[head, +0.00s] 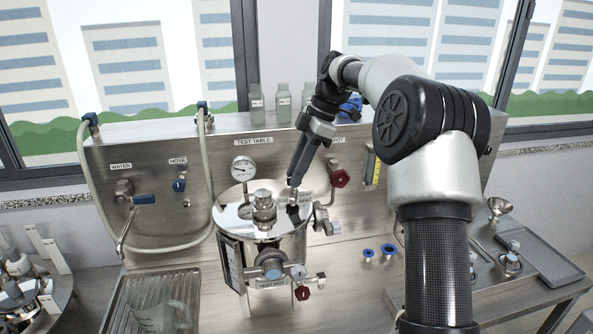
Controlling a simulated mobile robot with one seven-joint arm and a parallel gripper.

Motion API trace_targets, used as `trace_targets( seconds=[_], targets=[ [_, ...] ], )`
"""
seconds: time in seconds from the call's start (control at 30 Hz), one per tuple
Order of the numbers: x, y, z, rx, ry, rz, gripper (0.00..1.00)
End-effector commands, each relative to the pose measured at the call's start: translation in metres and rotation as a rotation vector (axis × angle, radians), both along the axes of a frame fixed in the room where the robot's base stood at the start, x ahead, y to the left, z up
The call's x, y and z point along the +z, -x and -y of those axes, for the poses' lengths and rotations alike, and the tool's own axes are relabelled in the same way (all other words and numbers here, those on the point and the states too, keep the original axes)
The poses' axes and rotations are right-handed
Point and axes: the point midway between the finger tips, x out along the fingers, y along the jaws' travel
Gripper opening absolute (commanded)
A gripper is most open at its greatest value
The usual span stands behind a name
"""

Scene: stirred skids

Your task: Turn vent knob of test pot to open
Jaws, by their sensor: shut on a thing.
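The test pot (262,236) is a shiny steel vessel with a "TEST POT" label low on its front, standing at the middle of the bench. Its lid (232,218) carries a large round metal fitting (263,206) near the middle. My gripper (293,184) comes down from the upper right, tilted, with its fingers shut on the vent knob (293,196) at the right rear of the lid. The knob is small and mostly covered by the fingertips, so its turn angle cannot be read. A small label stands just right of it.
A pressure gauge (244,168) rises behind the lid. A red knob (340,178) and metal valve (327,221) stand close on the right. Another red knob (302,293) is at the pot's lower front. A clear jug (158,305) stands at front left.

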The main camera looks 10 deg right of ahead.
Motion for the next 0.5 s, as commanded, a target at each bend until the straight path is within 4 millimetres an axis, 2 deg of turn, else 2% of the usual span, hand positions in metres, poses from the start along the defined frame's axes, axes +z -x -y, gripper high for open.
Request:
trace_targets(
  seconds=[0.5],
  targets=[
    [0.0006,-0.0009,0.0003,0.075,0.002,0.002,0.04]
  ],
)
